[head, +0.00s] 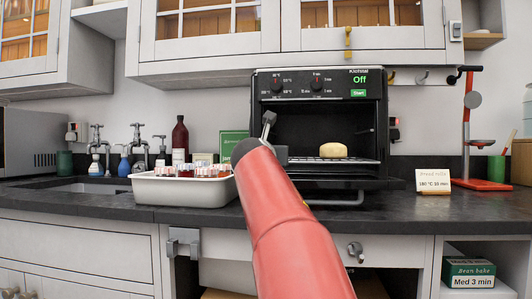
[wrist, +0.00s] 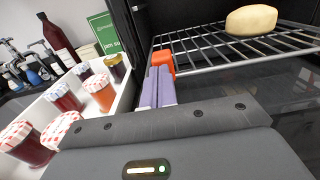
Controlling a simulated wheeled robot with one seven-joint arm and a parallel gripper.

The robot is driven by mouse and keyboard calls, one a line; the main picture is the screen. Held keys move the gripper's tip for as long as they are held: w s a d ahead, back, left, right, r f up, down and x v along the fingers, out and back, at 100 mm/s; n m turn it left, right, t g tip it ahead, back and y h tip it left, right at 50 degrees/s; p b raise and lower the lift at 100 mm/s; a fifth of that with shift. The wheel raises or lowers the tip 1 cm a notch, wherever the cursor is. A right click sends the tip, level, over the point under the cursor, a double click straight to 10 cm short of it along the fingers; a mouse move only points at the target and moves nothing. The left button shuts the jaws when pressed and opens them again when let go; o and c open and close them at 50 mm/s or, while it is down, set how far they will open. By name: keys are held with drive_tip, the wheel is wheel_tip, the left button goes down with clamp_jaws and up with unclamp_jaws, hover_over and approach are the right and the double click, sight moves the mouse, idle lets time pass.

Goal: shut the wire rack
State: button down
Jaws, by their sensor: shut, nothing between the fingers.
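The wire rack (head: 348,160) lies level low in the open black oven (head: 317,83), with its front edge around the oven's mouth. I cannot tell exactly how far it stands out. A pale bread roll (head: 333,150) sits on it. In the wrist view the rack's bars (wrist: 200,42) and the roll (wrist: 251,20) show at the upper right. My gripper (wrist: 161,62) is shut and empty, its lilac fingers and orange-red tips at the rack's front left corner. Whether the tips touch the rack is unclear. In the head view my red arm hides the rack's left end.
The oven door is folded down, its handle (head: 335,199) low in front. A white tray (head: 180,190) of several jars stands close left of the oven. A recipe card (head: 433,181) and a red stand (head: 482,184) are to the right. Wall cabinets hang above.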

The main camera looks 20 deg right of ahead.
drive_tip(key=shift+w+d, duration=0.1)
drive_tip(key=shift+w, duration=0.05)
drive_tip(key=shift+w+d+r+p, duration=0.15)
drive_tip(key=shift+w+p, duration=0.1)
drive_tip(key=shift+p, duration=0.25)
drive_tip(key=p+x, duration=0.8)
drive_tip(key=x, duration=0.3)
drive_tip(key=shift+w+d+p, duration=0.15)
drive_tip(key=shift+d+p, duration=0.05)
drive_tip(key=shift+p, duration=0.15)
drive_tip(key=shift+r, duration=0.1)
drive_tip(key=shift+a, duration=0.1)
drive_tip(key=b+v, duration=0.2)
drive_tip(key=v, duration=0.5)
drive_tip(key=b+v, duration=0.2)
drive_tip(key=v, duration=0.5)
drive_tip(key=shift+f, duration=0.25)
